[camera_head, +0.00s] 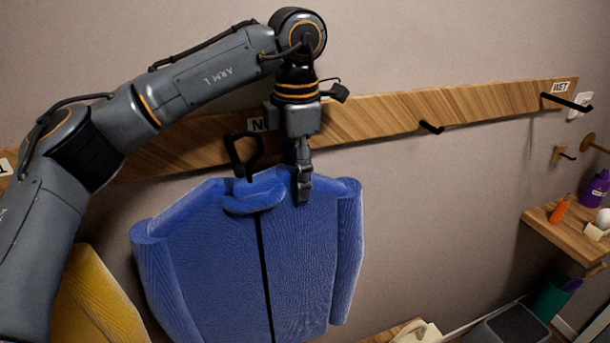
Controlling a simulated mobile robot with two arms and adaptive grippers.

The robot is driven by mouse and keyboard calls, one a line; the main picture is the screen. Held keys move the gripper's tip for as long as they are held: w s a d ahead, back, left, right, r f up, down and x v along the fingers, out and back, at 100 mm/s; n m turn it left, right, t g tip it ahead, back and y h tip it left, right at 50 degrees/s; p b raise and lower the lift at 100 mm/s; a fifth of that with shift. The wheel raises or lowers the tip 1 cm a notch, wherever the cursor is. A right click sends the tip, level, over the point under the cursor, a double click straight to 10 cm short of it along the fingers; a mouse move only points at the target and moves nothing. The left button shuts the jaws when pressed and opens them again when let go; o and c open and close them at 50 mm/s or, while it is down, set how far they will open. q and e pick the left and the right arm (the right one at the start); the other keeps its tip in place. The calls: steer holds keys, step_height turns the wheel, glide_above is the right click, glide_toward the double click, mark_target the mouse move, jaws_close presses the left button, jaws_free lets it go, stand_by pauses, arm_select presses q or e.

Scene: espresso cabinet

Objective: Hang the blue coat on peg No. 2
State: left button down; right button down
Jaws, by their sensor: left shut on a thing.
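The blue coat (205,265) hangs upright in front of the wall, its collar just below the wooden rail. My left gripper (304,188) is shut on the coat at the right side of its collar. My right gripper is out of view.
The wooden rail (390,112) runs across the wall, with an empty black peg (432,127) and a peg under a WET label (566,102) to the right. A yellow coat (95,300) hangs at lower left. A small shelf (565,236) at right holds several items.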

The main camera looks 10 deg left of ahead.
arm_select(q)
steer(key=shift+s+a+b, duration=0.4)
steer(key=shift+s+a, duration=0.15)
steer(key=shift+a, duration=0.25)
steer(key=shift+f+b, duration=0.45)
steer(key=shift+f, duration=0.25)
steer(key=shift+c, duration=2.2)
jaws_free()
